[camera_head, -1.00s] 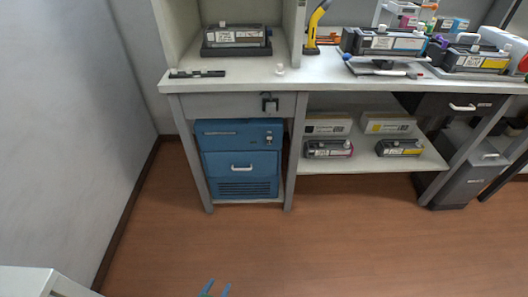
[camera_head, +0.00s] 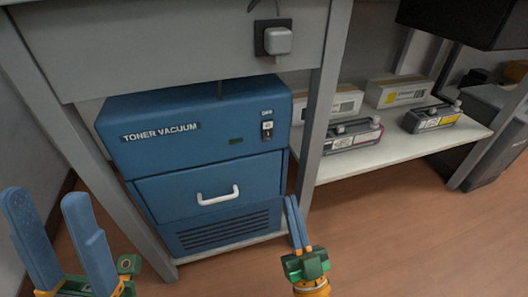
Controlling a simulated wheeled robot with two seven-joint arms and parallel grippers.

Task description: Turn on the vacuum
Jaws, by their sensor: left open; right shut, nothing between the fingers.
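The blue toner vacuum (camera_head: 195,150) stands under the bench, its front facing me. Its label reads "TONER VACUUM". A small switch (camera_head: 267,130) sits at the upper right of its front, with a small marking above it. A white drawer handle (camera_head: 218,196) is below, with vent slots under it.
A grey plug in a dark socket (camera_head: 277,40) is on the bench front above the vacuum. The bench leg (camera_head: 325,100) stands right of the vacuum. A shelf (camera_head: 385,155) further right holds cartridges and boxes. The floor (camera_head: 400,240) in front is clear.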

